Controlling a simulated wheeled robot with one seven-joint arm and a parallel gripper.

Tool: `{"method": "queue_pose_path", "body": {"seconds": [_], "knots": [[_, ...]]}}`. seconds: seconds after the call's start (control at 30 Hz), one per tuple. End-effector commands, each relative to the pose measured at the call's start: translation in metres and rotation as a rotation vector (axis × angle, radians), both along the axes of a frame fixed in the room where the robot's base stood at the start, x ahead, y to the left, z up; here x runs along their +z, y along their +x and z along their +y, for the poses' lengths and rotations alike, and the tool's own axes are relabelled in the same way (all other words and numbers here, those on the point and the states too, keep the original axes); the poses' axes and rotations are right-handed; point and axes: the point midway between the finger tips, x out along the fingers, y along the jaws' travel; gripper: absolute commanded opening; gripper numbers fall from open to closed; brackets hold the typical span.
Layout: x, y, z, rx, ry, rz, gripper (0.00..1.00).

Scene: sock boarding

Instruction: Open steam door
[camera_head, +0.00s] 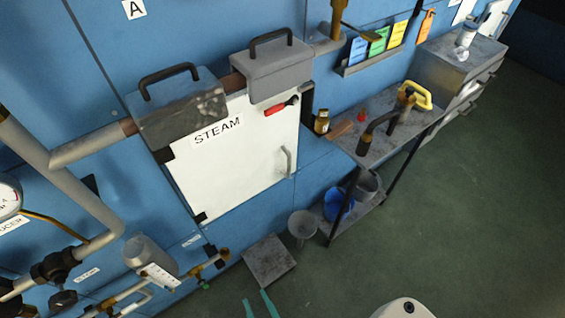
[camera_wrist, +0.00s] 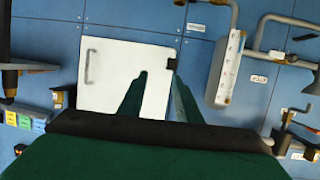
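The white steam door (camera_head: 235,168), labelled STEAM, sits flush and shut in the blue wall. Its grey bar handle (camera_head: 287,162) is on the lower right side, and a red-handled lever (camera_head: 281,106) is at its upper right. In the wrist view the white door (camera_wrist: 112,85) lies ahead, with its handle (camera_wrist: 91,66) at the left. My gripper's green fingers (camera_head: 257,300) show at the bottom of the head view, well below and apart from the door. In the wrist view the two fingers (camera_wrist: 159,78) are spread, with nothing between them.
Two grey boxes with black handles (camera_head: 178,105) are on the wall above the door. A metal table (camera_head: 385,140) with tools stands to the right, buckets (camera_head: 338,203) below. A grey block (camera_head: 269,261) and funnel (camera_head: 303,225) are near the floor. Pipes (camera_head: 90,205) run at left. Floor at right is clear.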

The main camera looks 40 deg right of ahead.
Motion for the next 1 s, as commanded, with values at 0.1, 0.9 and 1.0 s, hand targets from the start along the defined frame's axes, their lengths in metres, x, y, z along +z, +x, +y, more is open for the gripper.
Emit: {"method": "queue_pose_path", "body": {"seconds": [0.1, 0.9, 1.0], "knots": [[-0.026, 0.028, -0.031, -0.064, 0.007, 0.018, 0.31], [-0.001, 0.18, -0.275, -0.097, 0.011, -0.206, 0.31], [0.019, 0.184, -0.297, -0.085, -0.014, -0.259, 0.31]]}}
